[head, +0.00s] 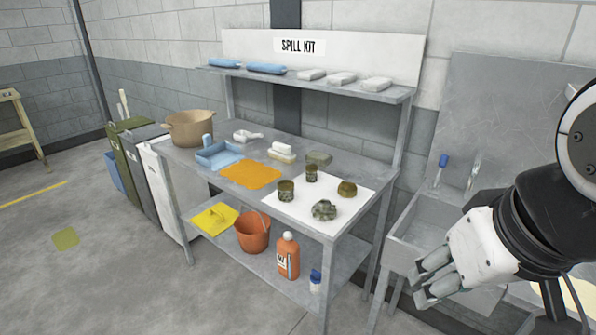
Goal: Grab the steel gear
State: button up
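A grey, mottled, toothed piece (324,209), which looks like the steel gear, lies on a white sheet (296,212) at the right front of the steel workbench. Beside it on the sheet are a brownish round part (347,188) and two dark, upright, cylinder-like parts, one nearer (286,190) and one farther (311,172). My gripper (416,286) is at the lower right, in front of the sink and well right of the gear. Its fingers stand apart with nothing visible between them.
The bench (335,243) has an upper shelf (310,83) above its back edge. A lower shelf holds an orange bucket (253,231) and an orange bottle (286,256). A sink (412,236) stands right of the bench. Open floor lies at the front left.

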aim_at(323, 210)
jog(key=i+j+z, duration=0.7)
jog(key=i+j, duration=0.25)
